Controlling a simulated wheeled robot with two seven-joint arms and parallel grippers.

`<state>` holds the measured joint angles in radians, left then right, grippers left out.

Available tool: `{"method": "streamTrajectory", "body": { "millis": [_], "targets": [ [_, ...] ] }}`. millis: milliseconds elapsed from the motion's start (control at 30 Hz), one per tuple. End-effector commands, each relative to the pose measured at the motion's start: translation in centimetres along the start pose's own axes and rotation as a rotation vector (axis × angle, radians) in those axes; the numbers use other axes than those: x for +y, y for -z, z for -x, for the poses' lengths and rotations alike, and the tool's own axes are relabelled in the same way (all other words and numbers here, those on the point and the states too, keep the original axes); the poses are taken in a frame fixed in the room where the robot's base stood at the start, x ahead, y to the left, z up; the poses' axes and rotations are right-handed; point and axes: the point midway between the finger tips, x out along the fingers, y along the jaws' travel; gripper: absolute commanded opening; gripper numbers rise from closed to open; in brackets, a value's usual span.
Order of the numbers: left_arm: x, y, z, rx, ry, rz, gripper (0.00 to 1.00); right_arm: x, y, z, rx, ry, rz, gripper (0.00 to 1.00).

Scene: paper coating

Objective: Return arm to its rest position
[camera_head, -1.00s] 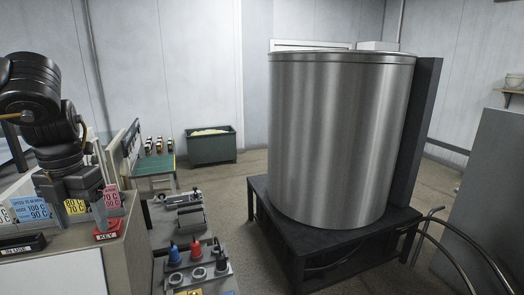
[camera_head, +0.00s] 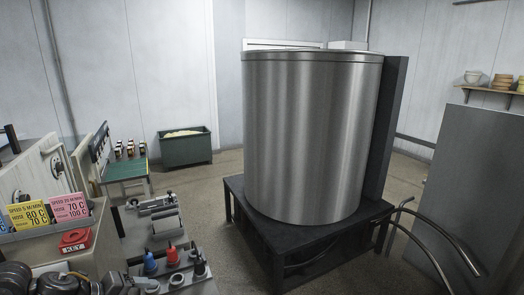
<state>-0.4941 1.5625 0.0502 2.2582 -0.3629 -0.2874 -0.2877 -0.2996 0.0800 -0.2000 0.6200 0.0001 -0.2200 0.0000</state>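Part of my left arm (camera_head: 60,280) shows at the bottom left corner of the head view, low in front of the console. Its dark links are cut off by the lower edge, and I cannot make out the fingertips or whether they hold anything. My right arm and gripper do not show.
A large steel drum (camera_head: 310,140) stands on a dark metal stand (camera_head: 300,241) in the centre. A red KEY block (camera_head: 75,241) and coloured cards (camera_head: 70,206) sit on the console at left. A green bin (camera_head: 185,148) stands behind. Hoses (camera_head: 425,228) run at right.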

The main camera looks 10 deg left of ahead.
Motion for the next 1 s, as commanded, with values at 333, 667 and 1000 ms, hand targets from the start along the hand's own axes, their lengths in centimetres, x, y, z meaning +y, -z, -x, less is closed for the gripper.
{"method": "streamTrajectory", "body": {
  "millis": [333, 667, 1000],
  "targets": [
    [6.9, 9.6, -6.0, -0.307, 0.082, 0.927, 0.70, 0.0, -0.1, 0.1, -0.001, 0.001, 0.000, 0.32],
    [13.0, 19.8, -5.3, -0.518, -0.137, 1.652, 0.70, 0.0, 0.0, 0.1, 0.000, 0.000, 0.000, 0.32],
    [18.6, 26.1, -9.5, -0.597, -0.329, 1.950, 0.70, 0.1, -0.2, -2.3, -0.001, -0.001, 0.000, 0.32]
  ]
}}
